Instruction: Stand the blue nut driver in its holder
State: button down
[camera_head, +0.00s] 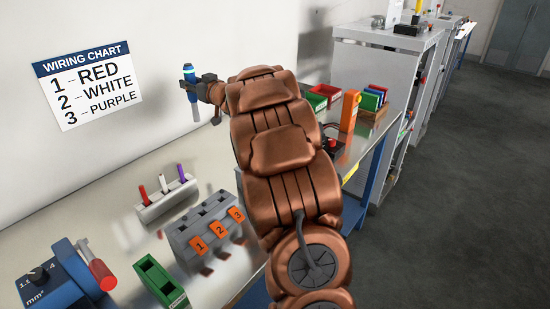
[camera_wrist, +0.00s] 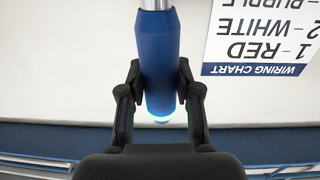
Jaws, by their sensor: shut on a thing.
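The blue nut driver (camera_head: 189,72) is in my gripper (camera_head: 191,82), raised above the bench near the white wall in the head view. Its silver shaft points down, close to upright. In the wrist view the blue handle (camera_wrist: 158,50) stands between the two black fingers of my gripper (camera_wrist: 160,92), which touch it on both sides. The shaft leaves the top edge of that view. I cannot make out for sure which thing is the driver's holder; my arm hides part of the bench.
On the bench (camera_head: 120,192) stand a rack with red, white and purple pins (camera_head: 165,203), a grey block numbered 1 to 3 (camera_head: 205,232), a green bin (camera_head: 160,282) and a blue tool (camera_head: 62,282). Bins and an orange box (camera_head: 349,110) stand beyond my arm.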

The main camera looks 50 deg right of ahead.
jog(key=s+d+f+m+h+b, duration=0.1)
jog(key=s+d+f+h+b, duration=0.15)
jog(key=s+d, duration=0.65)
jog(key=s+d+f+m+h+b, duration=0.1)
jog(key=s+d+b, duration=0.35)
jog(key=d, duration=0.75)
notch_tip(320, 180, down, 10)
jog(key=s, duration=0.1)
jog(key=shift+s+d+b, duration=0.2)
jog(key=shift+b, duration=0.1)
jog(key=c, duration=0.8)
grip_release()
jog(key=shift+f, duration=0.1)
jog(key=s+a, duration=0.1)
jog(key=s, duration=1.1)
jog(key=shift+a, duration=0.3)
